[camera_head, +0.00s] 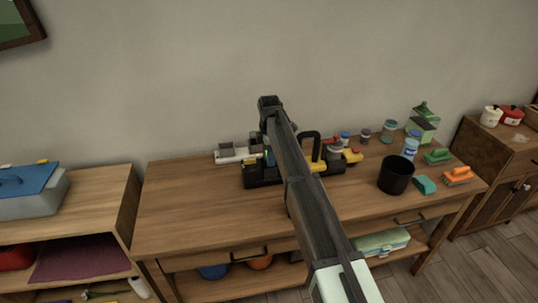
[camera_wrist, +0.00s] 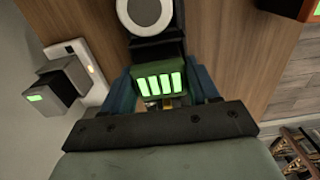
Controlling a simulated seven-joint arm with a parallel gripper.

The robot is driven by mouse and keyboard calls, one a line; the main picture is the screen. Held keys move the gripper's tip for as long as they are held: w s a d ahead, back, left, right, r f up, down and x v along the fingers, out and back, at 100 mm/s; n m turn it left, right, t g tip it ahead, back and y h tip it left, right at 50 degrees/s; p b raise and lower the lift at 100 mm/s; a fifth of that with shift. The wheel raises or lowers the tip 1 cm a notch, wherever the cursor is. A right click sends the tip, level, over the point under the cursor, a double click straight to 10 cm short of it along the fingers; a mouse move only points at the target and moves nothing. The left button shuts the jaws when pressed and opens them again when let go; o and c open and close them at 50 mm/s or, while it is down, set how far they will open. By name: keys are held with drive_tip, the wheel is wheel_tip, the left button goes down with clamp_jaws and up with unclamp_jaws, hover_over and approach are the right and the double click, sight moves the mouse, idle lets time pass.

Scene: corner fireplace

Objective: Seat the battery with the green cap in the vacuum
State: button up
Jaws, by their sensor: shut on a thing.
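The battery with the green cap (camera_wrist: 160,84) shows several lit green bars in the wrist view. My gripper (camera_wrist: 163,92) is shut on it, with one blue finger on each side. The black body of the vacuum (camera_wrist: 157,48), with a pale round part, lies right beyond the cap. How deep the battery sits in the vacuum is hidden. In the head view the black and yellow vacuum (camera_head: 258,179) stands on the table, partly behind my arm, which hides most of my gripper and the battery.
A white charger (camera_head: 232,155) stands left of the vacuum; in the wrist view a grey battery with a green light (camera_wrist: 62,82) is at it. A black cup (camera_head: 396,176), jars and brushes stand on the right of the table (camera_head: 190,205). The table's left part is clear.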

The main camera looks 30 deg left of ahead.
drive_tip(key=shift+f, duration=0.15)
drive_tip(key=o, duration=1.2)
drive_tip(key=shift+o, duration=0.2)
wheel_tip(320, 180, up, 12)
